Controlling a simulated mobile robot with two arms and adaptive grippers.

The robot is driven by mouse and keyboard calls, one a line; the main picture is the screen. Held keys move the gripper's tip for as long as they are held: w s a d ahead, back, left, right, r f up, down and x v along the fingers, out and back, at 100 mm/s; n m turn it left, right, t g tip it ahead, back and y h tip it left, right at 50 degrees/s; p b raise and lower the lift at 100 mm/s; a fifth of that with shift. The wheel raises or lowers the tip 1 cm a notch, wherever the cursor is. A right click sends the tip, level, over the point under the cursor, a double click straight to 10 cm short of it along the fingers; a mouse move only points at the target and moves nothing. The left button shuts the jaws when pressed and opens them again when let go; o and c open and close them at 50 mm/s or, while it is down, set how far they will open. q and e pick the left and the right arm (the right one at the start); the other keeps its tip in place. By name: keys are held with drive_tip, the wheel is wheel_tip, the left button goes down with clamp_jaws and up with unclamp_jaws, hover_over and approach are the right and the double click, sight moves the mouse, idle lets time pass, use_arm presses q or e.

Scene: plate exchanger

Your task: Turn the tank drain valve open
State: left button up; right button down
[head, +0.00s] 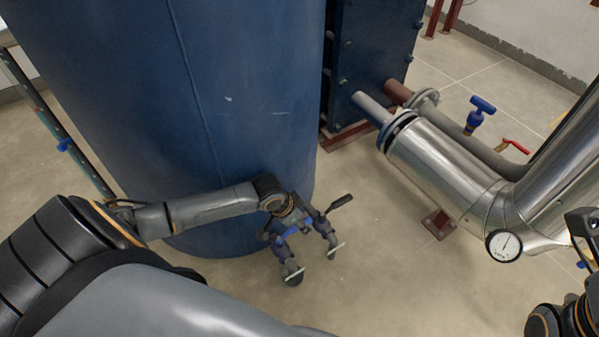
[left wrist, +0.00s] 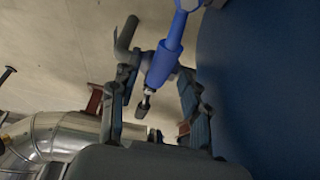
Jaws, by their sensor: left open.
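The tank drain valve shows in the left wrist view as a blue lever (left wrist: 168,58) beside the blue tank (left wrist: 262,75). A grey bent pipe piece (left wrist: 124,38) is next to it. In that view my left gripper (left wrist: 154,84) is open, with one finger on each side of the lever's lower end. Whether either finger touches it I cannot tell. In the head view my left gripper (head: 312,262) is low at the front right of the tank (head: 235,100), and its fingers are spread. It largely hides the valve there. My right gripper's fingers are out of view.
A silver insulated pipe (head: 440,160) with a round gauge (head: 504,246) stands to the right. Behind it are a blue-handled valve (head: 480,112) and a red lever (head: 516,146). The tiled floor (head: 385,285) right of my left gripper is clear.

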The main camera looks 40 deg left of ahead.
use_arm(q)
drive_tip(key=shift+c, duration=0.2)
clamp_jaws()
